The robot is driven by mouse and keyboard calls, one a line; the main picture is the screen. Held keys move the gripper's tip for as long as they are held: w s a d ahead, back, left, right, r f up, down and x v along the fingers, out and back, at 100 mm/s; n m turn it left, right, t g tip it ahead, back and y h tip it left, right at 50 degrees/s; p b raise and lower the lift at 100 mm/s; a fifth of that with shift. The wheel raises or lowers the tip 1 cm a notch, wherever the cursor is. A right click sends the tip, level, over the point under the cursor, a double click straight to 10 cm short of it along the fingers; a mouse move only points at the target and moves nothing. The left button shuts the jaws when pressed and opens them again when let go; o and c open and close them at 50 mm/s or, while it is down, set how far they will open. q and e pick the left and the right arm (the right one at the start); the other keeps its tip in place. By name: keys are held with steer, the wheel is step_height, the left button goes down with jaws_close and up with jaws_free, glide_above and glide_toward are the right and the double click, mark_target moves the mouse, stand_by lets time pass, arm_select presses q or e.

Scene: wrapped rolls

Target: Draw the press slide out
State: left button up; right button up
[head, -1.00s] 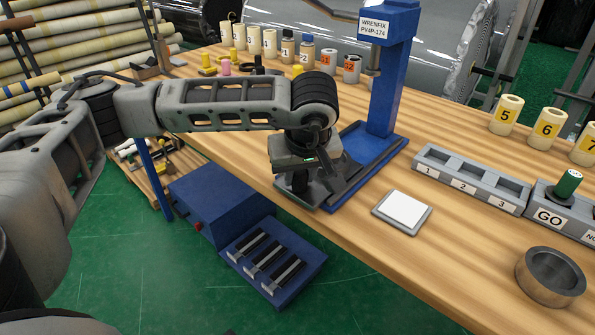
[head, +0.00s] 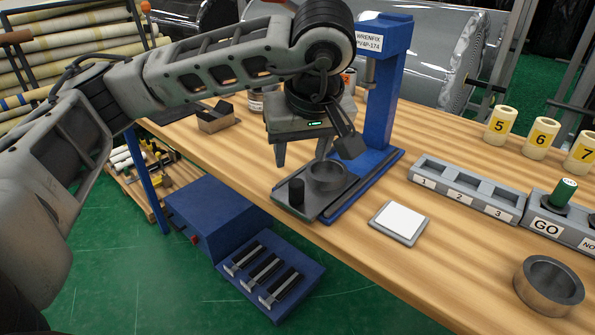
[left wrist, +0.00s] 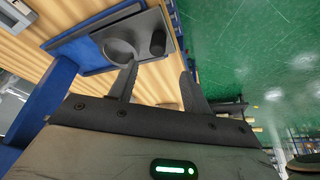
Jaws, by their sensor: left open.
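The blue press (head: 384,95) stands on the wooden table with its label on the head. Its grey slide (head: 318,206) lies at the front left of the blue base and carries a round grey cup (head: 327,176) and an upright black knob (head: 296,192). My left gripper (head: 314,152) is open and empty above the slide, its fingers apart and clear of the knob. In the left wrist view the slide (left wrist: 90,46), cup (left wrist: 121,50) and knob (left wrist: 158,43) show beyond the open fingers. My right gripper is not in view.
A white-topped pad (head: 399,222) lies right of the press. Numbered rolls stand behind. A blue cabinet (head: 215,215) sits below the table edge.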

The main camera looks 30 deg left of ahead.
arm_select(q)
steer(key=v, duration=0.4)
steer(key=shift+s+d+r+p, duration=0.1)
steer(key=shift+r+p, duration=0.15)
steer(key=shift+p, duration=0.1)
